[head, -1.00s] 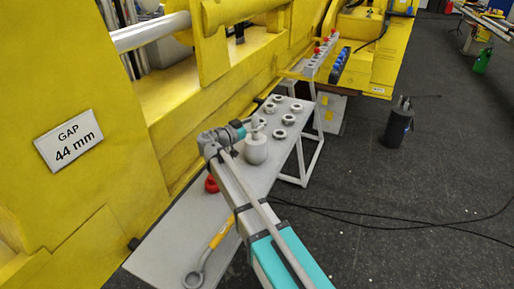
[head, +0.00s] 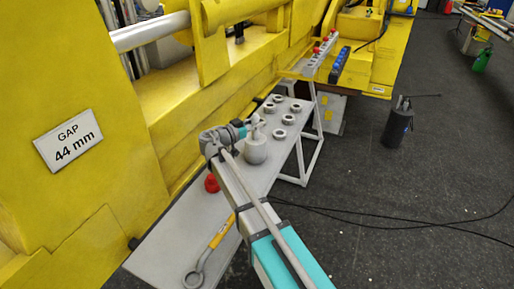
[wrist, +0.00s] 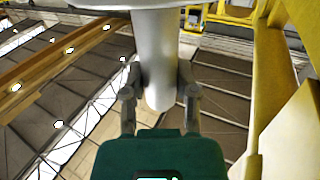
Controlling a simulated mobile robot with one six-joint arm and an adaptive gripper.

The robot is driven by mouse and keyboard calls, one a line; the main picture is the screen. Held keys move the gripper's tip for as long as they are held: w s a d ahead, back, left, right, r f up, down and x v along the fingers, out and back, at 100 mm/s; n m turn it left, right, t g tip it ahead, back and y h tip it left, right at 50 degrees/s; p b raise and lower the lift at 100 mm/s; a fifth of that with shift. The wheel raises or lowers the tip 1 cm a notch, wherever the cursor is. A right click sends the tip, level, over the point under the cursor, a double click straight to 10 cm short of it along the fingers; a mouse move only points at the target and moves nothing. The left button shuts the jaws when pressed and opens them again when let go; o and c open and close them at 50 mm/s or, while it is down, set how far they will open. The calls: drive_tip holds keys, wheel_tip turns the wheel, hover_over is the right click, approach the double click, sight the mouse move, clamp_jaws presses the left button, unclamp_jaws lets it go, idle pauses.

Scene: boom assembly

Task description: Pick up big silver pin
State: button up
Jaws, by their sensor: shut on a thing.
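The big silver pin (head: 256,152) is a grey, rounded body with a narrow upper part, over the grey table in the head view. In the wrist view the pin (wrist: 157,50) is a smooth silver cylinder with a wide flange at the top edge of the picture. My gripper (wrist: 160,85) has one finger on each side of the cylinder, shut on it. In the head view my gripper (head: 256,126) is small, at the pin's narrow top. I cannot tell whether the pin's lower end touches the table.
Several silver rings (head: 280,133) lie on the far part of the grey table (head: 170,240). A red part (head: 211,184) and a yellow-handled tool (head: 221,232) lie nearer. The yellow machine (head: 100,190) walls the left side. A dark canister (head: 397,129) and cables are on the floor at right.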

sight(253, 116)
clamp_jaws()
drive_tip(key=shift+r, duration=0.15)
wheel_tip(253, 116, up, 3)
drive_tip(key=p, duration=0.3)
drive_tip(key=s+a+r+p, duration=0.6)
drive_tip(key=s+r+p, duration=0.3)
drive_tip(key=s, duration=0.3)
drive_tip(key=shift+s+r+p, duration=0.25)
drive_tip(key=shift+r+p, duration=0.15)
drive_tip(key=shift+p, duration=0.15)
drive_tip(key=shift+a, duration=0.1)
idle(0.5)
